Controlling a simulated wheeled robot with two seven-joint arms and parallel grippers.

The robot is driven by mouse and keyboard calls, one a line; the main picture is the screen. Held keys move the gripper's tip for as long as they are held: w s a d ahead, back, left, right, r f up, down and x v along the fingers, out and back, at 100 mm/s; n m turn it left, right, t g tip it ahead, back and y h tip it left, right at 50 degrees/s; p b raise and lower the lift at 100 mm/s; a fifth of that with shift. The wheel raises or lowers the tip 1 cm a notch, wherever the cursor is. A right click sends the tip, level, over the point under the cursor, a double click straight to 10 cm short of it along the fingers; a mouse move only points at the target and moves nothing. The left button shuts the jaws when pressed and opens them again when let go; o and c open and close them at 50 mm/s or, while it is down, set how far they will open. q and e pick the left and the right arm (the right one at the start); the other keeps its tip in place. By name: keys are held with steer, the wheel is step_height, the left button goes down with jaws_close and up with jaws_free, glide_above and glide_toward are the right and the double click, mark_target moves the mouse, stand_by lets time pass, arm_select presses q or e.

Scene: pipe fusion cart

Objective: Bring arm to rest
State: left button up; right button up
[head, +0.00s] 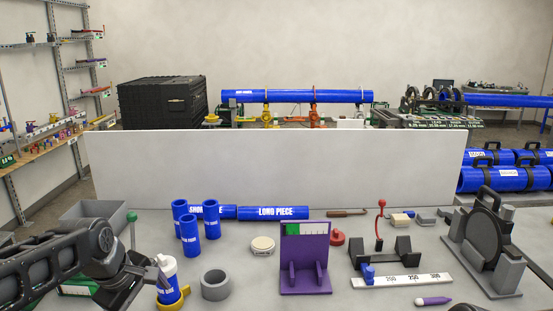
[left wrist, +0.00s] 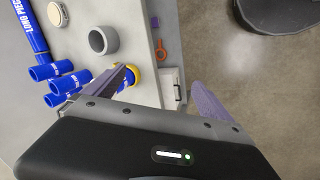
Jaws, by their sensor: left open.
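My left arm comes in from the left in the head view, with its gripper (head: 150,272) over the front left of the grey table (head: 340,250). In the left wrist view the left gripper (left wrist: 160,85) has its two fingers spread, with nothing held between them. A blue container with a white top (head: 167,278) stands in a yellow ring (head: 174,301) close beside the gripper. In the left wrist view the yellow ring (left wrist: 136,76) is partly hidden behind one finger. My right gripper is not in view.
Blue pipe pieces (head: 190,236) stand behind the gripper, near a grey ring (head: 215,285). A purple bracket (head: 306,262), a ruler (head: 400,281) and a black clamp device (head: 485,240) stand farther right. A white panel (head: 275,168) closes the back. The table edge and open floor (left wrist: 230,70) lie beside the gripper.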

arm_select(q)
steer(key=s+d+f+m+t+h, duration=0.1)
steer(key=d+f+m, duration=0.5)
steer(key=f, duration=0.7)
steer(key=d+f+m+h, duration=0.1)
steer(key=d+f+m, duration=0.45)
steer(key=f, duration=0.85)
steer(key=s+d+f+g+b, duration=0.1)
steer(key=s+d+f, duration=0.3)
steer(key=s+f, duration=0.4)
steer(key=s+d+f+g+h, duration=0.1)
steer(key=s+d+f+g, duration=0.2)
steer(key=s+f, duration=0.5)
steer(key=s+d, duration=0.1)
steer(key=s, duration=0.6)
steer(key=shift+s+d+g+b, duration=0.2)
steer(key=shift+d+g+b, duration=0.1)
steer(key=shift+b, duration=0.1)
